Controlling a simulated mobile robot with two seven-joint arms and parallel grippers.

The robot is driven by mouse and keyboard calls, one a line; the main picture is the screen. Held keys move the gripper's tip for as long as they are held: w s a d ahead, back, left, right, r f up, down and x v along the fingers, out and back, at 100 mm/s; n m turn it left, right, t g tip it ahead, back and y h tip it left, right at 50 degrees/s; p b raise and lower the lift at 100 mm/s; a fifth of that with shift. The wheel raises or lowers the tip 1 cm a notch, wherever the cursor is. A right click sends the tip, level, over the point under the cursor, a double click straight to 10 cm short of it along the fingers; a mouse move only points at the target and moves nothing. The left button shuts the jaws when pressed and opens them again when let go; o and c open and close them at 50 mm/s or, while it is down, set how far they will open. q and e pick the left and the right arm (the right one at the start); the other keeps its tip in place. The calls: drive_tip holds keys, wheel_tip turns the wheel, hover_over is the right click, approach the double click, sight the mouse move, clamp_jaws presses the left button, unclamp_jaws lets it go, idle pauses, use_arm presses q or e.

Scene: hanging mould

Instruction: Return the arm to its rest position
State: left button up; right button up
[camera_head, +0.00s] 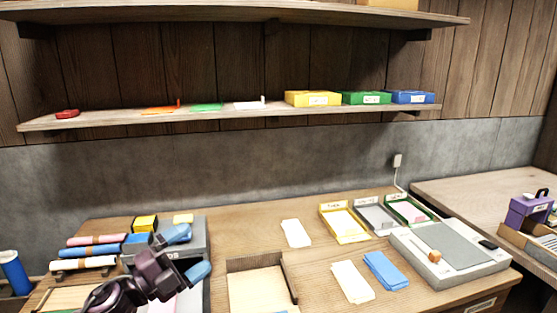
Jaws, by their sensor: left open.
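My left gripper (188,253) is at the lower left, on a dark purple-black arm that comes in from the bottom left. Its two blue-tipped fingers are apart, with nothing seen between them. It shows in front of a grey box (196,236) on the desk; whether it touches the box I cannot tell. The gripper hides part of the box and what lies by it. My right gripper is not in view.
The wooden desk (245,234) holds rolls (95,240) at left, an open wooden box (288,277), paper trays (345,224) and a grey flat device (450,249). A shelf (225,116) with coloured boxes (312,98) hangs above. Bare desk lies behind the wooden box.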

use_arm(q)
drive_tip(key=s+a+f+n+t+y, duration=0.2)
drive_tip(key=a+f+n+t+y, duration=0.3)
drive_tip(key=f+n+y, duration=0.65)
drive_tip(key=s+a+f+n+g+y, duration=0.2)
drive_tip(key=s+f+n, duration=0.4)
drive_tip(key=s+f, duration=0.4)
drive_tip(key=s+a+f+n+g+y, duration=0.2)
drive_tip(key=s+f+n+g, duration=0.3)
drive_tip(key=s+f, duration=0.5)
drive_tip(key=s+a+n, duration=0.1)
drive_tip(key=s+n, duration=0.1)
drive_tip(key=s, duration=0.1)
drive_tip(key=shift+s+f+g, duration=0.15)
drive_tip(key=shift+f+g, duration=0.15)
drive_tip(key=shift+f, duration=0.05)
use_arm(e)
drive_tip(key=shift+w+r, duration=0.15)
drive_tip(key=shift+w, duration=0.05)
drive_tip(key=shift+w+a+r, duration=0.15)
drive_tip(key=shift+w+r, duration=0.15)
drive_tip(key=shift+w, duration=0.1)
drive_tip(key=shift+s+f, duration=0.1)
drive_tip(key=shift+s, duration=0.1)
